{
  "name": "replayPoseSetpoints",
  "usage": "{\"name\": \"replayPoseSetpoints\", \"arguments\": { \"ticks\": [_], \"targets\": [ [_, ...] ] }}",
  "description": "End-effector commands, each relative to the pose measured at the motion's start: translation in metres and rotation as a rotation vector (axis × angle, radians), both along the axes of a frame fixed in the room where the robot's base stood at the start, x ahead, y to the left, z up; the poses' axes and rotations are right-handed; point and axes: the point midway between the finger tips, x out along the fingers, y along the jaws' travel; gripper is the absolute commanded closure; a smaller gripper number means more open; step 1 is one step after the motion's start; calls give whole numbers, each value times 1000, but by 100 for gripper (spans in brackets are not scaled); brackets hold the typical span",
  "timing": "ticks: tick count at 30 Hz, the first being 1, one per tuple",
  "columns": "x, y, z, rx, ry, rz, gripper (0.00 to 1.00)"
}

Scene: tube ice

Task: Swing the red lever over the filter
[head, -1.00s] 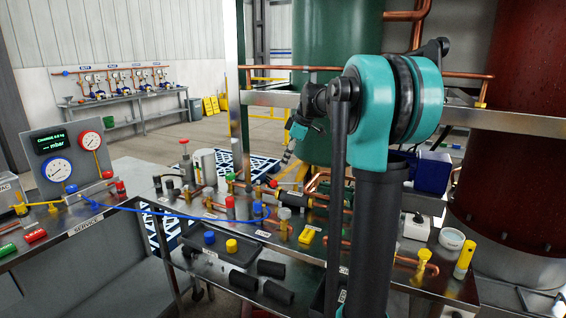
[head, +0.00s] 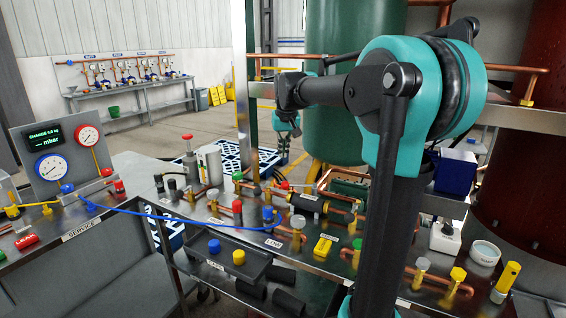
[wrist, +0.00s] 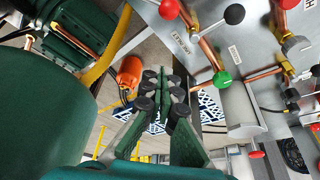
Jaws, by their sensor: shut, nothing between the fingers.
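In the head view a black cylinder with brass ends (head: 307,203), which looks like the filter, lies in the copper pipework on the bench. A small red lever end (head: 284,185) shows just behind and left of it. In the wrist view a red ball knob (wrist: 169,9) is at the top; I cannot tell for sure whether it is the same lever. My gripper (wrist: 165,78) is shut and empty, over the floor gap behind the bench. In the head view its fingers are hard to make out below the wrist.
A green-knobbed valve (wrist: 222,77) and a black-knobbed one (wrist: 235,14) stand near my gripper in the wrist view. In the head view a blue hose (head: 170,217) crosses the bench front, beside a dark tray (head: 215,262).

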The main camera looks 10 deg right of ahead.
Motion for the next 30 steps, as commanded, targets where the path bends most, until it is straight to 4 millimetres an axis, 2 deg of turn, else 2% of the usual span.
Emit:
{"name": "replayPoseSetpoints", "arguments": {
  "ticks": [16, 22, 30],
  "targets": [
    [32, 2, -87, 0, 1, 2, 100],
    [6, 0, -91, 0, 1, 3, 100],
    [-8, -1, -93, 0, 1, 3, 100]
  ]
}}
